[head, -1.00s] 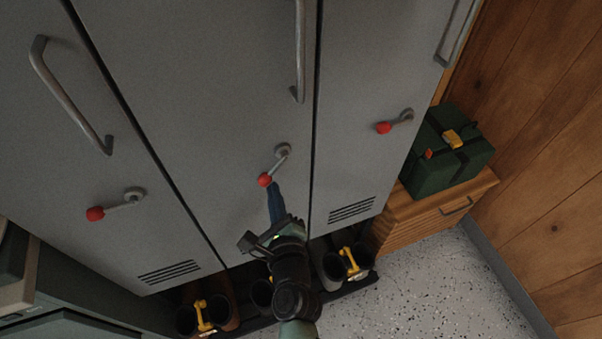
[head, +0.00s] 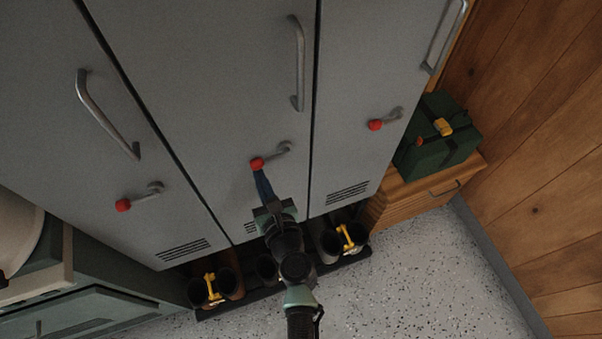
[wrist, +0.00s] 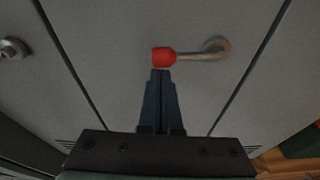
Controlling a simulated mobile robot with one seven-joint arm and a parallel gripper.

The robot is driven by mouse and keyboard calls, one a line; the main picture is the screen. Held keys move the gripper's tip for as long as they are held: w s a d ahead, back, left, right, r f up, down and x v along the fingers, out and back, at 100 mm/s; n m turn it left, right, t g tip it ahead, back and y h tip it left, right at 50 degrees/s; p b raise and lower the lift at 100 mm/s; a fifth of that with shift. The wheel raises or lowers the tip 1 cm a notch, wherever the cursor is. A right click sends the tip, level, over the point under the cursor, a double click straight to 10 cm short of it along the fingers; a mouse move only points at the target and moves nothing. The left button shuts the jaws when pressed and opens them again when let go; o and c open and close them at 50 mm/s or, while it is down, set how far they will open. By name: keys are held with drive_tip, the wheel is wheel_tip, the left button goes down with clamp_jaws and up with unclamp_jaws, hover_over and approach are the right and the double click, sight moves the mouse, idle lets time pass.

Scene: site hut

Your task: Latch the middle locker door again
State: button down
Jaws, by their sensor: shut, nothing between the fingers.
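The middle locker door (head: 215,80) is grey and stands flush with its neighbours. Its latch lever (head: 273,155) has a red knob (head: 257,163) at its left end and a pivot at its right. In the head view the lever slopes slightly down to the left; in the wrist view the lever (wrist: 195,56) lies nearly level. My gripper (head: 260,174) is shut and empty, with its blue fingertips just below the red knob. In the wrist view the fingertips (wrist: 160,73) appear to touch or nearly touch the knob's underside (wrist: 164,57).
The left locker's lever (head: 141,196) and the right locker's lever (head: 386,118) also have red knobs. Boots (head: 225,284) stand on a dark tray below. A green case (head: 437,140) sits on a wooden cabinet (head: 425,197) at right. Speckled floor (head: 400,270) is clear.

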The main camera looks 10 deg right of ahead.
drive_tip(key=shift+r+m, duration=0.15)
drive_tip(key=shift+m, duration=0.15)
idle(0.5)
